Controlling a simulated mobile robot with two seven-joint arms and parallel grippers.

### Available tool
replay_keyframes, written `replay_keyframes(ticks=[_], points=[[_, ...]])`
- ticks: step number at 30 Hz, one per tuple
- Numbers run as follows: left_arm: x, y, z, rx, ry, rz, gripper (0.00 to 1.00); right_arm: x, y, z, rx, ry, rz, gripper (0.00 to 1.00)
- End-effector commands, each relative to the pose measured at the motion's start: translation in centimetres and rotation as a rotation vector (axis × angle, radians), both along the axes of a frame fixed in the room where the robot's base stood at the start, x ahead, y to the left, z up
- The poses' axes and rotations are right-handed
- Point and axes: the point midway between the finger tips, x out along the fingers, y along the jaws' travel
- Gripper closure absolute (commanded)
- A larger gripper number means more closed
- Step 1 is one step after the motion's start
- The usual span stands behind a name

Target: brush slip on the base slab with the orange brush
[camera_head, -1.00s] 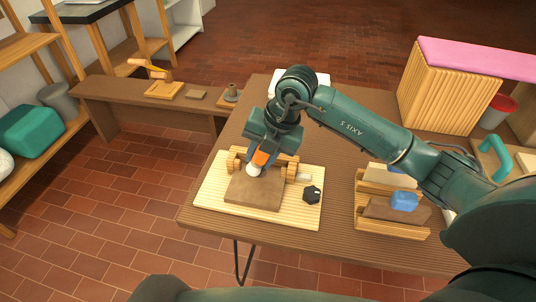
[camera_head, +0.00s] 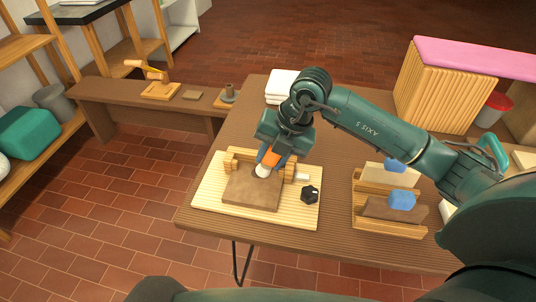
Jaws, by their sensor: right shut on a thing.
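The base slab (camera_head: 250,192) is a flat brown clay piece lying on a pale ribbed board (camera_head: 215,196) on the table. My right gripper (camera_head: 271,157) is above the slab's back edge, shut on the orange brush (camera_head: 268,160). The brush points down, and its white tip (camera_head: 262,171) is at the back part of the slab; I cannot tell whether it touches. Part of the brush is hidden by the gripper. My left gripper is not in view.
A wooden roller (camera_head: 232,158) lies behind the slab. A black knob-like piece (camera_head: 309,194) sits at the board's right. A wooden rack (camera_head: 385,225) with slabs and blue pieces (camera_head: 402,200) stands to the right. White folded cloths (camera_head: 281,84) lie at the back.

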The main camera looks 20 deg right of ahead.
Motion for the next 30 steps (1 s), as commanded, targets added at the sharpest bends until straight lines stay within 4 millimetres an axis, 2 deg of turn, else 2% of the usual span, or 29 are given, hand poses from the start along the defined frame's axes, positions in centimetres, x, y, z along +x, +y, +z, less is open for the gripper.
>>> replay_keyframes(ticks=[7,21,30], points=[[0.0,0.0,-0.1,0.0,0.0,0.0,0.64,0.4,-0.3,-0.3,-0.01,0.005,-0.005,0.92],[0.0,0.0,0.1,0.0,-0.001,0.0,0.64,1.9,2.1,-0.1,-0.005,0.005,-0.002,0.92],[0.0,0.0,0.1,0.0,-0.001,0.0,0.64,2.0,2.3,-0.1,-0.006,0.005,-0.003,0.92]])
